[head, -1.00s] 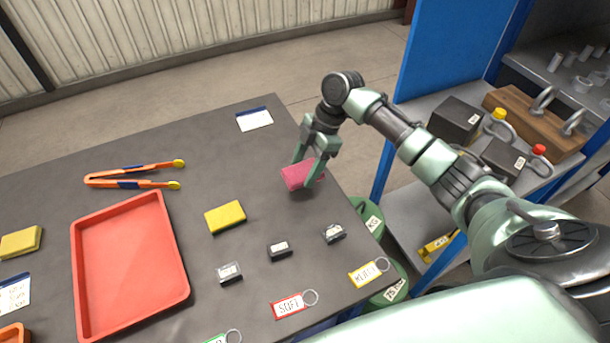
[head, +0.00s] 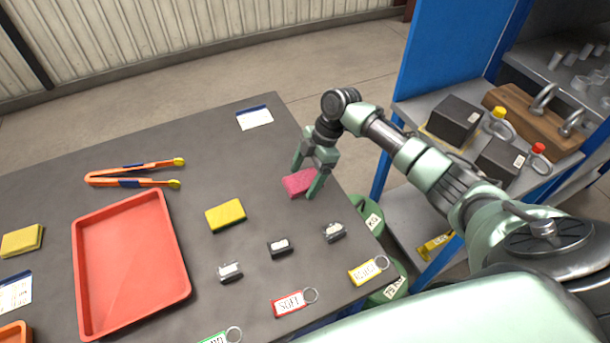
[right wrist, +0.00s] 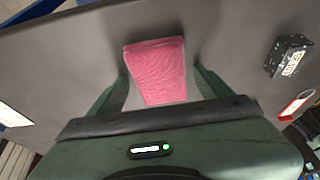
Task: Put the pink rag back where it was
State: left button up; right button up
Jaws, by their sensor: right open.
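The pink rag (head: 299,182) is a folded pink block near the right edge of the dark table (head: 262,275). It appears to lie on the tabletop. My right gripper (head: 307,182) is open just above the rag, pointing down, with its fingers on either side of it. In the right wrist view the rag (right wrist: 157,72) sits between the two spread fingers, and I see gaps beside it. My left gripper is not in view.
A yellow sponge (head: 226,216) and a red tray (head: 130,265) are to the left. Orange tongs (head: 134,175) lie behind the tray. Small dark blocks (head: 280,248) and key tags (head: 289,303) are in front. A blue shelf (head: 455,50) stands right of the table.

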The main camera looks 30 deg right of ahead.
jog(key=shift+r, duration=0.2)
jog(key=shift+d+r, duration=0.2)
jog(key=shift+r, duration=0.1)
jog(key=b+v, duration=0.1)
jog(key=v, duration=1)
jog(key=shift+r+b, duration=0.2)
jog(key=shift+b, duration=0.15)
